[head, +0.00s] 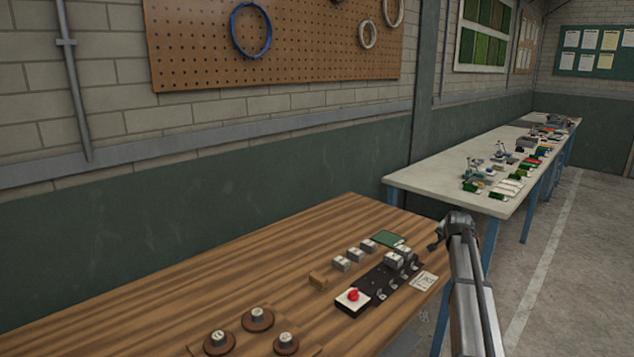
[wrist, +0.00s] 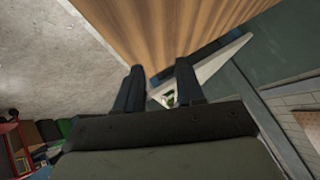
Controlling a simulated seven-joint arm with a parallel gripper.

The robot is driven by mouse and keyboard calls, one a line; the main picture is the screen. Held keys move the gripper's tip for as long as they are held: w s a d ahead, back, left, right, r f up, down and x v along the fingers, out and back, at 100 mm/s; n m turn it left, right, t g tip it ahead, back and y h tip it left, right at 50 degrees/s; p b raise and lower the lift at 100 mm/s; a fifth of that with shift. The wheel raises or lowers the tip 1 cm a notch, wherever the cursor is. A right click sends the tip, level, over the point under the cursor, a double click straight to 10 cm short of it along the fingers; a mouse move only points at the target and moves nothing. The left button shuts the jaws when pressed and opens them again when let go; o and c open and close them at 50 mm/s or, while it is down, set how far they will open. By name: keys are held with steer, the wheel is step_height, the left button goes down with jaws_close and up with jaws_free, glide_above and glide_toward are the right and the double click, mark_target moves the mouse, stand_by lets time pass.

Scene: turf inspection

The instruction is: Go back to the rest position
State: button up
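My gripper (wrist: 159,76) shows in the wrist view with its two dark fingers apart and nothing between them. In the head view my gripper (head: 436,240) is at the end of my arm, off the right end of the wooden table (head: 240,270). It is small there and partly hidden by the arm. It appears apart from the things on the table. The wrist view shows the wooden table top (wrist: 180,30) beyond the fingers.
A black fixture (head: 378,279) with grey blocks on it stands near the table's right end. A box with a red button (head: 353,297), loose grey blocks (head: 341,263) and wooden discs (head: 258,321) are nearby. A long white bench (head: 430,178) stands behind.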

steer(key=s+d+f, duration=0.5)
steer(key=d+f, duration=0.2)
steer(key=d, duration=0.1)
steer(key=s+a+f+n+g, duration=0.2)
steer(key=s+a+f, duration=0.5)
steer(key=f, duration=0.6)
steer(key=s+a+f+n+g+y, duration=0.1)
steer(key=s+a+f+g, duration=0.2)
steer(key=s+a+f, duration=0.55)
steer(key=s+a+f+n+g, duration=0.25)
steer(key=s+f, duration=0.75)
steer(key=f, duration=0.6)
steer(key=s+a+f+n+g, duration=0.1)
steer(key=s+a+f, duration=0.25)
steer(key=s, duration=0.35)
steer(key=s+a+f+n+g, duration=0.1)
steer(key=s+a+f+g, duration=0.2)
steer(key=s, duration=0.5)
steer(key=s+a+f+n, duration=0.1)
steer(key=s+a+f, duration=0.25)
steer(key=s, duration=0.35)
steer(key=s+a+n+g, duration=0.1)
steer(key=s+a, duration=0.3)
steer(key=s, duration=0.5)
steer(key=s+a+r+g+y, duration=0.1)
steer(key=s+a+g, duration=0.2)
steer(key=s, duration=0.7)
steer(key=shift+s+a+r+n+y, duration=0.2)
steer(key=shift+a+r+n+y, duration=0.15)
steer(key=shift+a, duration=0.2)
